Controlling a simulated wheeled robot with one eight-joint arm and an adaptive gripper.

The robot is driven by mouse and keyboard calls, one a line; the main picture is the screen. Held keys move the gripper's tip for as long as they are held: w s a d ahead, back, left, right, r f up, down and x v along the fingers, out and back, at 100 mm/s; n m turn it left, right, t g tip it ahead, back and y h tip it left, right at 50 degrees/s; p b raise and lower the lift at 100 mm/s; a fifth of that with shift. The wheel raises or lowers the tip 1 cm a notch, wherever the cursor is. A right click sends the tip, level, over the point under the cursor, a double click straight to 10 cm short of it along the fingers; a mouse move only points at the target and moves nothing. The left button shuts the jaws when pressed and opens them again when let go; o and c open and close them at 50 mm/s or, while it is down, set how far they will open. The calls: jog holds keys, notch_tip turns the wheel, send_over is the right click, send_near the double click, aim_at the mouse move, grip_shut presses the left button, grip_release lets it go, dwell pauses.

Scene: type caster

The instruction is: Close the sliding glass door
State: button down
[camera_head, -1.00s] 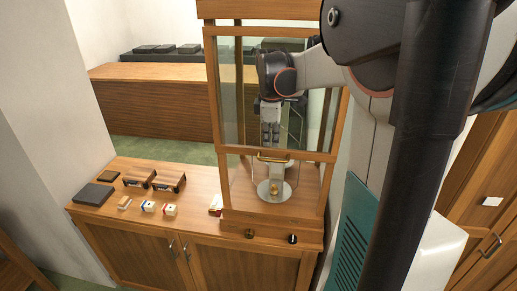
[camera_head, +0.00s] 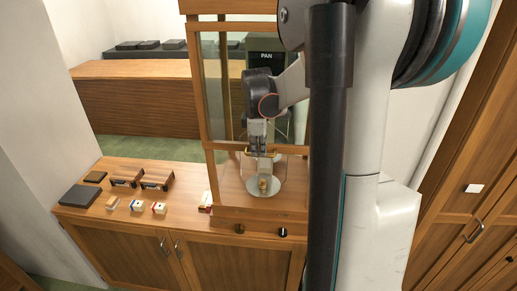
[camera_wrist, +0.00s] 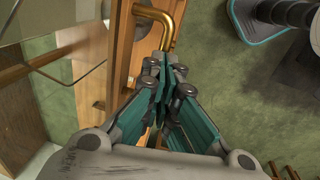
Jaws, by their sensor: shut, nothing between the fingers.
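The sliding glass door (camera_head: 213,88) is a wood-framed pane in an upright wooden case on the counter. Its bottom rail stands well above the case's base, leaving an opening below. A brass bar handle (camera_head: 249,155) is on the bottom rail; it also shows in the wrist view (camera_wrist: 166,22). My gripper (camera_head: 258,152) is in front of the door with its fingers pointing down at the handle. In the wrist view my gripper (camera_wrist: 163,62) is shut and empty, its fingertips right by the handle's bend. I cannot tell whether they touch.
Inside the case is a round metal pan (camera_head: 267,188) with a brass weight (camera_head: 263,184). Two wooden boxes (camera_head: 157,179), a dark flat slab (camera_head: 80,196) and small blocks lie on the counter's left. My arm hides the case's right side.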

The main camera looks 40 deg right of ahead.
notch_tip(320, 180, down, 30)
jog(key=b, duration=2)
jog(key=shift+b, duration=0.35)
jog(key=shift+s+a, duration=0.15)
notch_tip(320, 180, up, 14)
jog(key=s+a+p, duration=0.1)
jog(key=p, duration=0.3)
jog(key=shift+s+a, duration=0.25)
jog(key=shift+a, duration=0.1)
